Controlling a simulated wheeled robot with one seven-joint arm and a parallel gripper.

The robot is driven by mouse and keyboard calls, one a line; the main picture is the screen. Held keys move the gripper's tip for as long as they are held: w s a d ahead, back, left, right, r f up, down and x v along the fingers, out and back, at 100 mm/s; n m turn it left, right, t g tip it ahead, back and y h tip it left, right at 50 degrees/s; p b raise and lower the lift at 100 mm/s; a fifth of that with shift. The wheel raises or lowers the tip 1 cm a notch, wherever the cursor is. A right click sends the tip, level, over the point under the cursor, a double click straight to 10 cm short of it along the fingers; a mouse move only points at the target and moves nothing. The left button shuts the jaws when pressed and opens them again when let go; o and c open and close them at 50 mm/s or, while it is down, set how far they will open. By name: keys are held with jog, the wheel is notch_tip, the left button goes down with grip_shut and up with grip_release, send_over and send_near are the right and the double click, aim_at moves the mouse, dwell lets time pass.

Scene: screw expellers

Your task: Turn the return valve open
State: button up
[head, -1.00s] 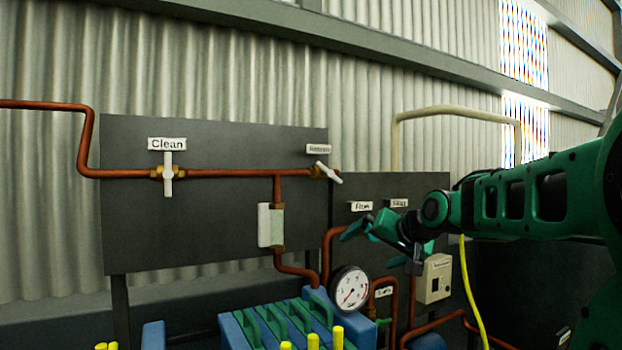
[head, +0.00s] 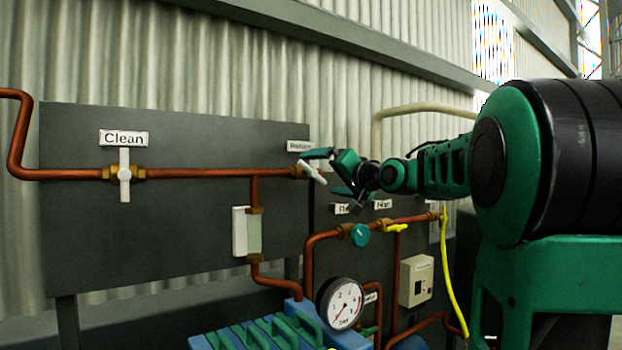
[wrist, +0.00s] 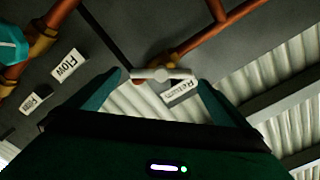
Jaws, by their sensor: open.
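The return valve's white handle (head: 312,172) sits at the right end of the copper pipe, under the "Return" label (head: 299,146). In the head view the handle is tilted, running from upper left to lower right. My gripper (head: 330,172) is open just to the right of the handle, its fingers pointing left toward it. In the wrist view the handle (wrist: 163,74) lies across the gap between my two open fingertips (wrist: 160,84), with the label (wrist: 180,92) beside it. I cannot tell whether the fingers touch the handle.
The Clean valve (head: 125,174) stands upright at the left on the dark panel (head: 80,230). A teal valve knob (head: 360,235) and a yellow handle (head: 397,228) are below my gripper. A pressure gauge (head: 341,304) and blue machine are lower down.

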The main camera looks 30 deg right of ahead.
aim_at(315, 174)
jog(key=shift+w+a, duration=0.2)
jog(key=shift+w, duration=2.5)
jog(key=shift+c, duration=0.3)
jog(key=c, duration=0.9)
jog(key=shift+o, duration=0.2)
jog(key=shift+d, duration=0.25)
jog(key=shift+a, duration=0.1)
